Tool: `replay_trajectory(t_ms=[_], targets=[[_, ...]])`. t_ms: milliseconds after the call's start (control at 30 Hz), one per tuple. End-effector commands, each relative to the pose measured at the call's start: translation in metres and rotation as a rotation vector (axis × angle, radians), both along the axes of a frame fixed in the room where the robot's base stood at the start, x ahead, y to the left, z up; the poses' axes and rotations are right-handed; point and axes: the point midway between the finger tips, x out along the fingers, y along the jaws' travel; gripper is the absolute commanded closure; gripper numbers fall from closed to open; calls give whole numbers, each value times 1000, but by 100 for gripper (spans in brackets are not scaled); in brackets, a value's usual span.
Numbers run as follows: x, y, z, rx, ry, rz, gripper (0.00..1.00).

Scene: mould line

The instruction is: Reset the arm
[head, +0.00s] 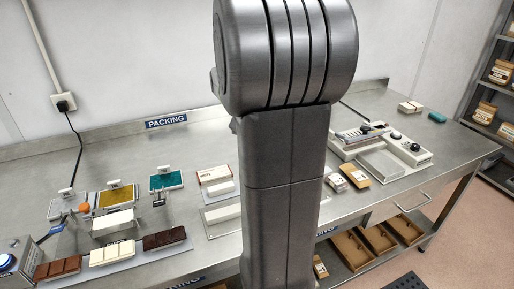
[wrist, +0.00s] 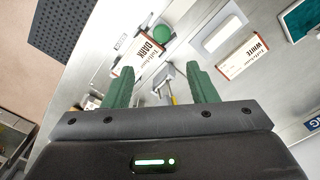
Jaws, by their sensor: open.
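My gripper (wrist: 160,88) shows in the wrist view with its two green fingers wide apart and nothing held between them. It hangs above the steel packing table (head: 215,131). Beyond the fingertips lie a white carton marked DARK (wrist: 147,53) and a small grey tool with a yellow part (wrist: 168,82); the gripper looks apart from both. In the head view my dark arm stands upright across the middle and hides part of the table; the gripper itself does not show there.
A carton marked WHITE (wrist: 243,57) and a green round thing (wrist: 162,32) lie nearby. At left in the head view are brown (head: 57,268), cream (head: 112,253) and dark (head: 164,238) chocolate bars. A white machine (head: 405,150) stands at right; shelves (head: 492,95) stand beyond.

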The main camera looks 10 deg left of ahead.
Motion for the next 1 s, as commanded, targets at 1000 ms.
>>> replay_trajectory(t_ms=[1000], targets=[[-1,1,-139,1,3,1,48]])
